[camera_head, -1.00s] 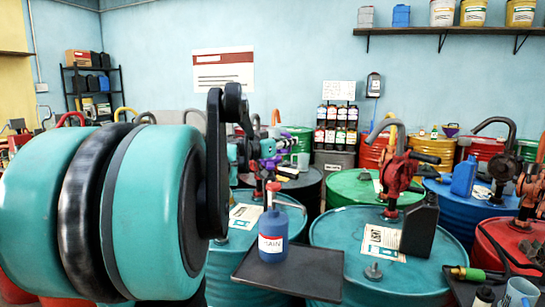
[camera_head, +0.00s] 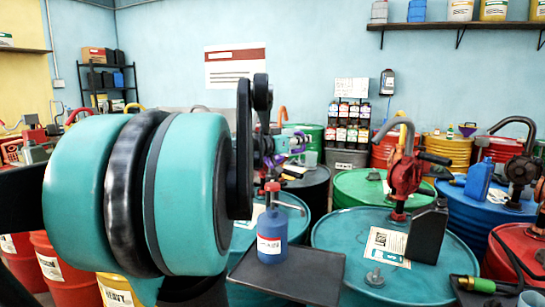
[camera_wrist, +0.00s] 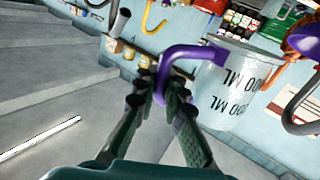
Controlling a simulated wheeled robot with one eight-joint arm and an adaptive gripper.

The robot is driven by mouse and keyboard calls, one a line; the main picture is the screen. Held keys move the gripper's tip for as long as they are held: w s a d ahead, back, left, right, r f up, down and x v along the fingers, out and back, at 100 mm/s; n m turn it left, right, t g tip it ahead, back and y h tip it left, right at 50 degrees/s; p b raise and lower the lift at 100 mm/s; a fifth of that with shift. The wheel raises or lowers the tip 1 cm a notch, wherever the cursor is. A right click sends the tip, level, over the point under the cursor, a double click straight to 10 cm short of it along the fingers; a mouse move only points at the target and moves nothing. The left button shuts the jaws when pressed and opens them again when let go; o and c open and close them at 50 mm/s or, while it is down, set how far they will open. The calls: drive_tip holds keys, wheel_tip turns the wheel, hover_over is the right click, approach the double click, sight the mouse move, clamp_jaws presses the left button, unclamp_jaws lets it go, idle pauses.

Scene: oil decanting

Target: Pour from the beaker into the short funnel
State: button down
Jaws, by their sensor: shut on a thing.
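My gripper (camera_wrist: 167,80) is shut on the purple handle (camera_wrist: 190,52) of a clear beaker (camera_wrist: 228,85) with black ML markings. In the wrist view the beaker is right of my fingers and its markings look rotated. No liquid can be made out in it. In the head view my gripper is small and partly hidden behind my large teal arm joint, with the pale beaker (camera_head: 308,158) beside it. A small purple funnel-like thing (camera_head: 467,130) stands on a drum at the back right; I cannot tell if it is the short funnel.
A blue bottle with a red top (camera_head: 272,238) stands on a dark tray (camera_head: 315,273) at front centre. A teal drum (camera_head: 340,228) beside it carries a black can (camera_head: 427,233) and a label. Red hand pumps and more drums crowd the right. A wall shelf (camera_head: 470,25) hangs above.

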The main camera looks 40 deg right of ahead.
sight(293, 133)
drive_tip(key=shift+w+f+n, duration=0.15)
drive_tip(key=shift+w+n, duration=0.15)
drive_tip(key=shift+n, duration=0.1)
drive_tip(key=shift+w+d+f+n+y, duration=0.15)
drive_tip(key=shift+w+f+n, duration=0.25)
drive_tip(key=shift+f, duration=0.2)
drive_tip(key=shift+w+d+f+n+y, duration=0.15)
drive_tip(key=shift+w+f+n, duration=0.25)
drive_tip(key=shift+f, duration=0.2)
drive_tip(key=w+r+n, duration=0.2)
drive_tip(key=w+r, duration=0.1)
drive_tip(key=shift+w+d+r+n+g+y, duration=0.25)
drive_tip(key=shift+d+r+n+g+y, duration=0.05)
drive_tip(key=shift+d+n, duration=0.1)
drive_tip(key=shift+w+r+n, duration=0.1)
drive_tip(key=shift+w+n, duration=0.15)
drive_tip(key=shift+n, duration=0.05)
drive_tip(key=shift+w+d+n+g, duration=0.15)
drive_tip(key=shift+w+n+g, duration=0.15)
drive_tip(key=shift+w+n, duration=0.3)
drive_tip(key=shift+w+d+n+y+p, duration=0.2)
drive_tip(key=shift+w+n, duration=0.3)
drive_tip(key=shift+n, duration=0.2)
drive_tip(key=shift+w+d+n+y+p, duration=0.1)
drive_tip(key=shift+w+n+y+p, duration=0.1)
drive_tip(key=shift+w+n, duration=0.4)
drive_tip(key=shift+w+d+r+n+g, duration=0.15)
drive_tip(key=shift+w+r+n+g, duration=0.45)
drive_tip(key=shift+n, duration=0.3)
